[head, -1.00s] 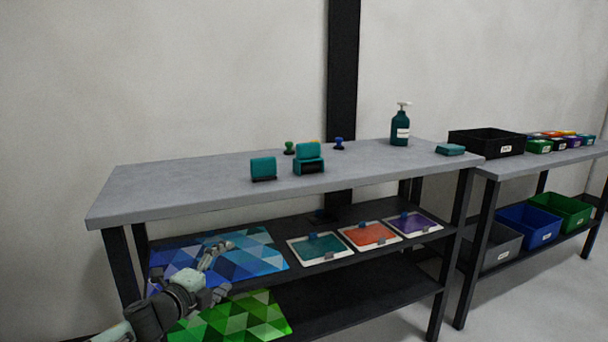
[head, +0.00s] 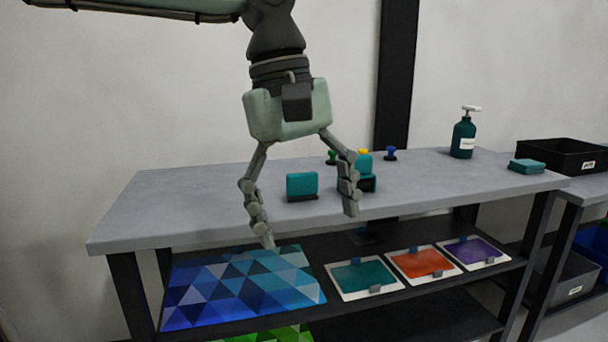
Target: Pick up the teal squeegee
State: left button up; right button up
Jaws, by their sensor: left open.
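The teal squeegee (head: 302,184), a flat teal block with a dark lower edge, stands upright on the grey tabletop near its front edge. My left gripper (head: 309,225) hangs from above with its fingers spread and empty. In the picture the squeegee shows between the two fingers, without visible contact. The left finger's tip reaches below the table's front edge in the picture; the depth between fingers and squeegee is hard to tell. My right gripper is not in view.
A teal holder (head: 365,163) is partly hidden behind the right finger. Green and blue knobs (head: 390,153), a teal pump bottle (head: 463,138) and a teal folded cloth (head: 526,166) stand farther back or right. The grey tabletop (head: 190,200) is clear at left.

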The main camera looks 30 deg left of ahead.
aim_at(300, 186)
jog(key=i+j, duration=0.75)
jog(key=i, duration=0.05)
